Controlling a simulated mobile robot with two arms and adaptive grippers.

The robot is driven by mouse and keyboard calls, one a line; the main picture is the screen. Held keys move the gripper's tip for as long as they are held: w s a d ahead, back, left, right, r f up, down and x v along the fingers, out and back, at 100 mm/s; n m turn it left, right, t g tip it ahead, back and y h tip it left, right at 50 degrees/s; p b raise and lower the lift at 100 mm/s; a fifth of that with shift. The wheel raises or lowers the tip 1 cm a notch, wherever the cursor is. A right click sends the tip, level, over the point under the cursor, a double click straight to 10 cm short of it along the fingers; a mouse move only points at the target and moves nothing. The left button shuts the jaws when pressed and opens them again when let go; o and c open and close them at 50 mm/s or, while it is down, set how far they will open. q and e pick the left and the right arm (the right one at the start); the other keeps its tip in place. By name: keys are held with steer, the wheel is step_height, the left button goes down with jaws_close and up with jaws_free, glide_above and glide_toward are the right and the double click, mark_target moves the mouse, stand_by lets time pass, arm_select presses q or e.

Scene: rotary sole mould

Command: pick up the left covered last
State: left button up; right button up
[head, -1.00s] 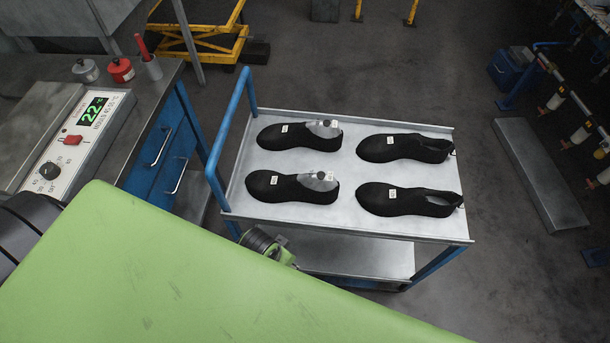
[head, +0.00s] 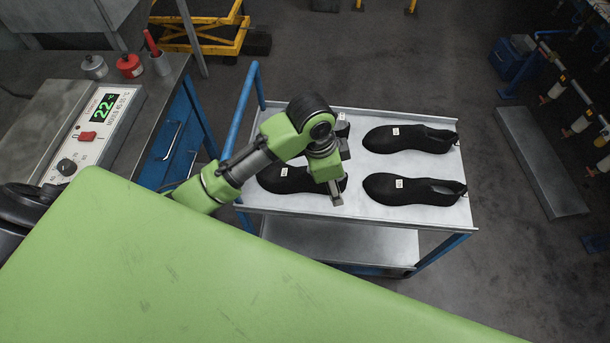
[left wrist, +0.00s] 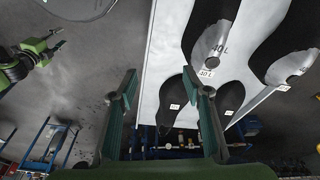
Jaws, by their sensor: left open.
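Two black covered lasts with grey metal tops lie in the left column of the trolley's top tray. The near one (head: 285,180) is partly covered by my left gripper. Only a bit of the far one (head: 343,128) shows behind the arm. My left gripper (head: 340,180) hangs over the heel end of the near last, open; I see nothing held. In the left wrist view its two fingers (left wrist: 165,95) stand apart. There, one last (left wrist: 212,42) labelled 40 L is above the right finger; another (left wrist: 288,65) is at the right edge. Contact is not visible.
Two black uppers (head: 408,138) (head: 413,189) without metal tops lie on the tray's right half. The trolley (head: 350,213) has a raised rim and blue handle (head: 240,115). A control bench (head: 100,130) stands left. A green arm part (left wrist: 35,50) shows in the wrist view.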

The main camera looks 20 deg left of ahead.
arm_select(q)
steer(key=w+a+r+m+g+y, duration=0.1)
steer(key=w+a+r+m+y, duration=0.15)
steer(key=w+a+r, duration=0.45)
steer(key=p, duration=0.2)
glide_toward(300, 173)
steer(key=shift+m, duration=0.35)
steer(key=w+d, duration=0.1)
steer(key=d+f, duration=0.1)
steer(key=d, duration=0.1)
steer(key=w+d, duration=0.1)
steer(key=shift+w+d+f, duration=0.15)
steer(key=shift+w+d, duration=0.05)
steer(key=shift+w, duration=0.2)
step_height(300, 173, down, 4)
steer(key=shift+f+p, duration=0.1)
steer(key=shift+p, duration=0.5)
steer(key=shift+a+f, duration=0.1)
steer(key=shift+f, duration=0.4)
jaws_close()
steer(key=shift+w+r, duration=0.1)
arm_select(e)
steer(key=r, duration=0.3)
steer(key=shift+s+a+r, duration=0.1)
steer(key=shift+a+r, duration=0.05)
steer(key=shift+a, duration=0.05)
